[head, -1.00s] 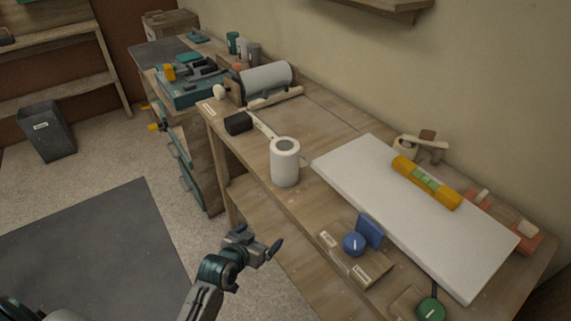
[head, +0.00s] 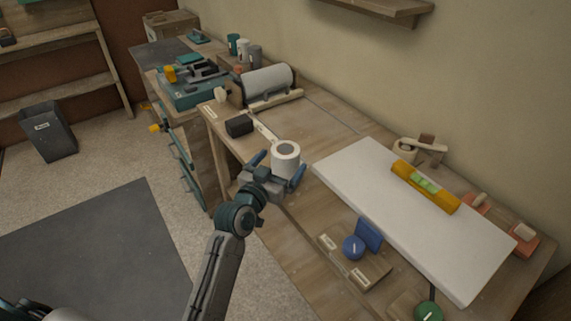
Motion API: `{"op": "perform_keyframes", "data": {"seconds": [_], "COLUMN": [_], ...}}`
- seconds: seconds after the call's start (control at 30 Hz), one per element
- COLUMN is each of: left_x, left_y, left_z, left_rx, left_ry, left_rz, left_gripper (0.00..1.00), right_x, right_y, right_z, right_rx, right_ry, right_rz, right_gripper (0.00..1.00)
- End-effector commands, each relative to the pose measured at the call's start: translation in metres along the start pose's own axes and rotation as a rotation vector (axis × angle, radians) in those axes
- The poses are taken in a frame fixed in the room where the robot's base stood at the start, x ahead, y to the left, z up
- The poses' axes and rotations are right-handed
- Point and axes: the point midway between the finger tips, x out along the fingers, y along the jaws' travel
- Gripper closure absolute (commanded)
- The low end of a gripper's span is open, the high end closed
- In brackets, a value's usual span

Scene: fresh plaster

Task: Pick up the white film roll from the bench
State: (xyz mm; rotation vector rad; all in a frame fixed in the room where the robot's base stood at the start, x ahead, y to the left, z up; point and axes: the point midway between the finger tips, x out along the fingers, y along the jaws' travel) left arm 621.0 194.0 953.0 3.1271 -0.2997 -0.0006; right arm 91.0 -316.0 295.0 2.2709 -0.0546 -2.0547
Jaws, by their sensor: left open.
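The white film roll (head: 286,150) stands upright on the bench (head: 310,215), near its front edge and left of the white board. My left gripper (head: 279,168) is open, with one blue-grey finger on each side of the roll. The lower part of the roll is hidden behind the gripper. I cannot tell whether the fingers touch it. My right gripper is not in view.
A black block (head: 239,125) and a mounted roller (head: 267,80) are behind and left. A blue knob (head: 354,246) on a wooden holder is nearer.

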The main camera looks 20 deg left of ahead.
Motion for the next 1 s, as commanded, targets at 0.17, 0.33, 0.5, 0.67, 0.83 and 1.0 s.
{"op": "perform_keyframes", "data": {"seconds": [0.17, 0.33, 0.5, 0.67, 0.83, 1.0], "left_x": [0.027, 0.044, 0.046, 0.046, 0.046, 0.046], "left_y": [-0.007, -0.006, -0.006, -0.006, -0.006, -0.006], "left_z": [-0.005, -0.002, 0.0, 0.0, 0.0, -0.001], "left_rx": [0.001, 0.0, 0.001, 0.0, 0.001, 0.001], "left_ry": [0.0, -0.001, 0.0, 0.0, 0.0, 0.001], "left_rz": [0.0, 0.0, 0.0, 0.0, 0.0, -0.001], "left_gripper": [0.05, 0.05, 0.05, 0.2, 0.54, 0.62], "right_x": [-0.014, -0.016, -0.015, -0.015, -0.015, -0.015], "right_y": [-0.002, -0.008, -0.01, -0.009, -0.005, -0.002], "right_z": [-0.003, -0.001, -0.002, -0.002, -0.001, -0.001], "right_rx": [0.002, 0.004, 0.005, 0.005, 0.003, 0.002], "right_ry": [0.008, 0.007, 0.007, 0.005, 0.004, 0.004], "right_rz": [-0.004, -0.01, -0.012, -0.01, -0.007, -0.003], "right_gripper": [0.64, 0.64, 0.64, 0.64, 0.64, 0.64]}}
